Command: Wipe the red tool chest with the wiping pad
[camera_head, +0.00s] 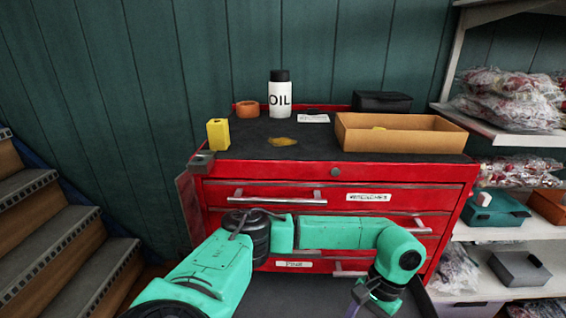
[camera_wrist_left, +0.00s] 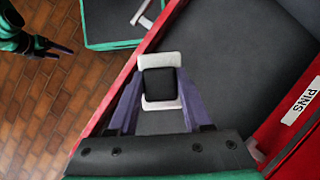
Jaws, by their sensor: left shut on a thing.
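The red tool chest (camera_head: 270,171) stands against the wall with a dark mat on top. A yellow-brown smear (camera_head: 283,142) lies on the mat near the front. My left arm reaches across the chest front, and its gripper (camera_head: 358,298) points down at the lower edge, partly cut off. In the left wrist view my left gripper (camera_wrist_left: 160,88) is shut on a white pad with a black block grip, the wiping pad (camera_wrist_left: 160,62). The pad is over a dark grey surface with a red rim, seemingly an open drawer (camera_wrist_left: 225,60); contact cannot be told. My right gripper (camera_wrist_left: 62,48) shows small at the left.
On the chest top stand a yellow block (camera_head: 218,134), an orange ring (camera_head: 249,109), an oil bottle (camera_head: 280,98), a black case (camera_head: 381,101) and a cardboard tray (camera_head: 400,139). Steps (camera_head: 60,225) are at left, shelves (camera_head: 500,135) at right.

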